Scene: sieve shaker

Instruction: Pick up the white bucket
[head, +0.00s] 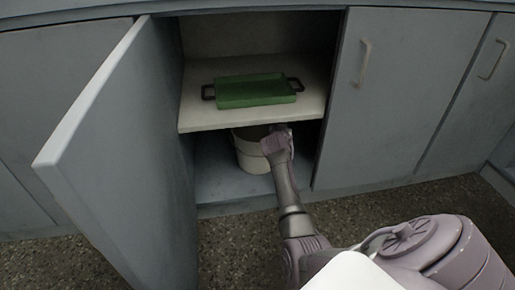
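My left gripper is out of view.
A green tray (254,91) with black handles lies on the white shelf (200,119) just above the bucket. The open cabinet door (122,150) stands out on the left. Closed doors (390,95) are on the right. The speckled floor (235,250) in front is clear.

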